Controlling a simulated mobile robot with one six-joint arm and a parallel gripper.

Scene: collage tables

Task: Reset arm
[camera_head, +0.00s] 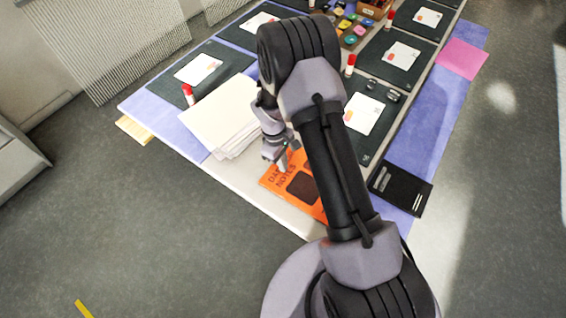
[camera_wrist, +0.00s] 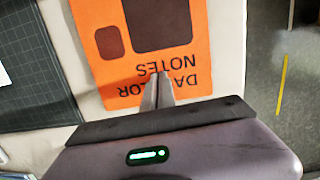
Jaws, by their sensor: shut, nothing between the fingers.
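My gripper (camera_wrist: 156,92) is shut and empty in the wrist view, its fingertips together over an orange sheet (camera_wrist: 119,72) with dark squares and printed letters that include "NOTES". In the head view my arm reaches forward over the table, and my gripper (camera_head: 283,163) hangs low by the orange sheet (camera_head: 317,212) at the table's near end. I cannot tell whether the fingertips touch the sheet. My arm hides part of the sheet and the table behind it.
A stack of white paper (camera_head: 222,117) lies left of my gripper. Dark mats with cards and red-capped glue sticks (camera_head: 349,65) line the table. A black folder (camera_head: 400,188) lies at the right edge, and a pink sheet (camera_head: 462,58) lies farther back. The floor around is mostly clear.

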